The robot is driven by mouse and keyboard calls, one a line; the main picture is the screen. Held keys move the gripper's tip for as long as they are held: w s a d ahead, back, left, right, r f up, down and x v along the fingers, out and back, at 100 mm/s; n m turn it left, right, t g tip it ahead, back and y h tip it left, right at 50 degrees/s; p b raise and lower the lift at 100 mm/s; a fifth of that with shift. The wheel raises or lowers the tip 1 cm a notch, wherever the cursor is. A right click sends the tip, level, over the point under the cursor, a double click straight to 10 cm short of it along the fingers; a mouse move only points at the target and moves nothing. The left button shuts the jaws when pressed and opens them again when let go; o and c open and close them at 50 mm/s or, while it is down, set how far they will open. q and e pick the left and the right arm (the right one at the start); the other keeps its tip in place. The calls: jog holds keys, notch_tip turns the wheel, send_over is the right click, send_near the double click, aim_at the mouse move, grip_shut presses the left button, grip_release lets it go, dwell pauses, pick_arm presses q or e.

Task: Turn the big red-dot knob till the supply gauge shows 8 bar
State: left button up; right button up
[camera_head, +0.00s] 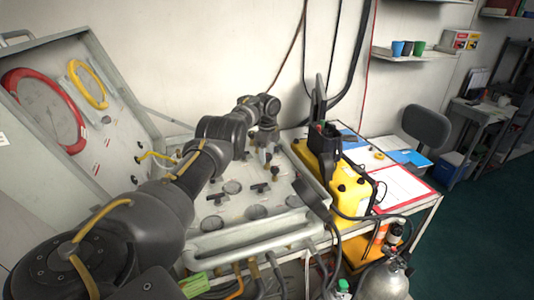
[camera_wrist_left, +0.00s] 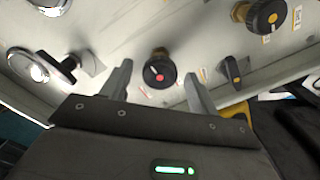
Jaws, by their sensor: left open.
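The red-dot knob (camera_wrist_left: 158,71) is black and round, with a red dot on its face, on the pale panel in the left wrist view. My left gripper (camera_wrist_left: 158,78) is open, with one finger on each side of the knob and visible gaps to it. In the head view my left gripper (camera_head: 266,140) is over the back part of the panel (camera_head: 240,237), and the knob cannot be made out there. Large red-ringed (camera_head: 45,108) and yellow-ringed (camera_head: 87,83) dials are in the raised lid. I cannot tell which gauge is the supply gauge, nor read any. My right gripper is not in view.
A yellow case (camera_head: 350,190) stands right of the panel. Hoses hang at the panel's front edge.

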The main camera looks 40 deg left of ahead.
aim_at(267, 155)
pick_arm(q)
notch_tip(267, 155, up, 11)
jog(key=b, duration=0.2)
jog(key=shift+b, duration=0.3)
jog(key=shift+s+f, duration=0.1)
jog(key=shift+f, duration=0.1)
dwell(0.3)
